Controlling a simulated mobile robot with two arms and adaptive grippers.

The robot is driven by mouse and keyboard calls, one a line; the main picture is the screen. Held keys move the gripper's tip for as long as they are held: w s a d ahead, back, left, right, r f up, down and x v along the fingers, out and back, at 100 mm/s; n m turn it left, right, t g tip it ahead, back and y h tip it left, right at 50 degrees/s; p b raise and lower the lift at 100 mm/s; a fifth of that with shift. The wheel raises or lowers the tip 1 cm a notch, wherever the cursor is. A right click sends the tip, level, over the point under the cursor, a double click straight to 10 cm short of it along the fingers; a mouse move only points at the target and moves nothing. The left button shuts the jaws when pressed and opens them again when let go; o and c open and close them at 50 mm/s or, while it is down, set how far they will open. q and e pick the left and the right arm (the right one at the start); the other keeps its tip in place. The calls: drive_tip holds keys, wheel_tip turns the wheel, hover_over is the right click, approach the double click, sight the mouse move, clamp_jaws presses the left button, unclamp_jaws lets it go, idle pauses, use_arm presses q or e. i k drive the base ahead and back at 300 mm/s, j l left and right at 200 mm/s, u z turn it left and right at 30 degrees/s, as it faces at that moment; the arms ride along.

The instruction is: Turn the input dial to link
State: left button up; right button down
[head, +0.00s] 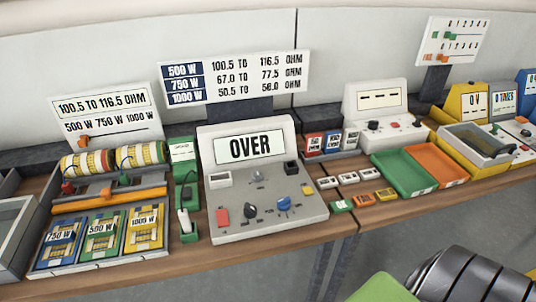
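A grey console (225,228) stands on the bench in the middle of the head view, its display (249,147) reading OVER. Its sloped face carries a black dial (250,211), a blue dial (284,204) and a small grey knob (257,177). Neither of my grippers shows in this view.
Left of the console are a white plug on a green base (184,222) and a rack of wound coils (113,158). Small blocks (341,207), green (403,184) and orange (436,165) trays lie right. A dark ribbed object (460,275) fills the lower right.

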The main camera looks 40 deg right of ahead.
sight(284, 203)
drive_tip(key=z, duration=1.05)
